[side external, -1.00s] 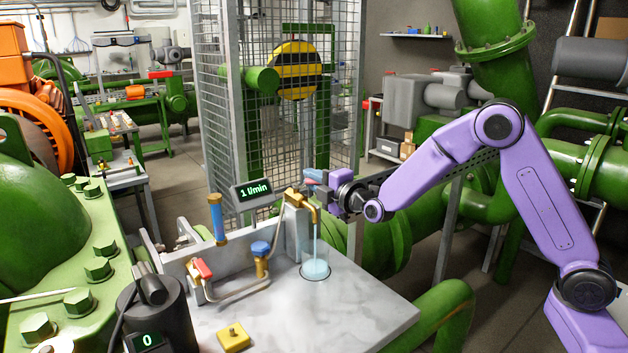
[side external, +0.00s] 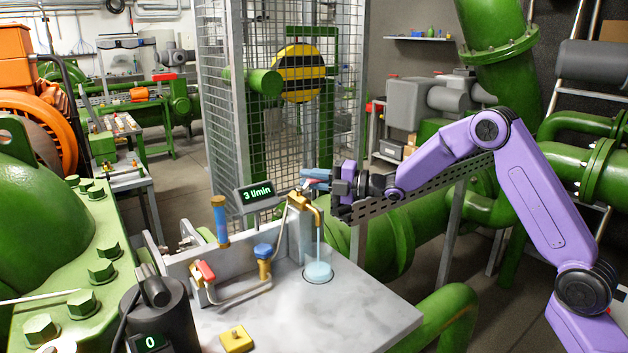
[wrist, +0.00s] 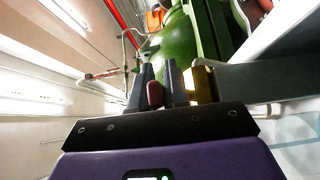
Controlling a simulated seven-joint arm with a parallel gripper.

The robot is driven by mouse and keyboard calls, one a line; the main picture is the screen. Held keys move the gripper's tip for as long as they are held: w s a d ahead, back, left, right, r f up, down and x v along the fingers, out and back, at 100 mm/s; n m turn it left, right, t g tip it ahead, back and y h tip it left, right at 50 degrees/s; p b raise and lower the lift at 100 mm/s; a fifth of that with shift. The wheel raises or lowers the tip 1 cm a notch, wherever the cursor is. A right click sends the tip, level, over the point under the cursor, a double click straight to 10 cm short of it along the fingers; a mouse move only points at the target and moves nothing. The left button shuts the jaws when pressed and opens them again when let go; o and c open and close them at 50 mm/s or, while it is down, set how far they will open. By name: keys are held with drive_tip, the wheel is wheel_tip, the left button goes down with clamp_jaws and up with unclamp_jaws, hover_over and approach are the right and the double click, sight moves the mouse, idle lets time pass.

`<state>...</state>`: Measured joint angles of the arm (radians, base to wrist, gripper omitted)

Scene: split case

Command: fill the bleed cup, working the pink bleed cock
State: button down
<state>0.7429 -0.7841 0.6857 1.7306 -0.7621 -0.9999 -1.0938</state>
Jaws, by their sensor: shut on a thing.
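The clear bleed cup (side external: 318,271) stands on the grey bench top under the brass spout (side external: 301,197). A thin pale-blue stream (side external: 318,237) falls from the spout into it, and pale-blue liquid shows inside. My gripper (side external: 312,179) is at the top of the brass fitting, shut on the pink bleed cock, whose handle is mostly hidden by the fingers. In the wrist view the cock's dark pink handle (wrist: 155,94) shows between the two grey fingers of my gripper (wrist: 159,84). The flow display (side external: 255,192) reads 3 l/min.
A red-handled valve (side external: 205,271), a blue-knobbed valve (side external: 263,251) and a blue upright tube (side external: 220,220) stand left of the cup. A yellow block (side external: 236,339) lies near the bench front. The bench right of the cup is clear.

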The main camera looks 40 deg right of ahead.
drive_tip(key=shift+w+n+g+y, duration=0.2)
drive_tip(key=shift+n+g+y, duration=0.35)
drive_tip(key=shift+y, duration=0.25)
drive_tip(key=shift+a+n+g, duration=0.15)
drive_tip(key=shift+n+g, duration=0.1)
drive_tip(key=c, duration=1.2)
unclamp_jaws()
drive_tip(key=v, duration=1.7)
drive_tip(key=shift+d, duration=0.25)
drive_tip(key=shift+f, duration=0.15)
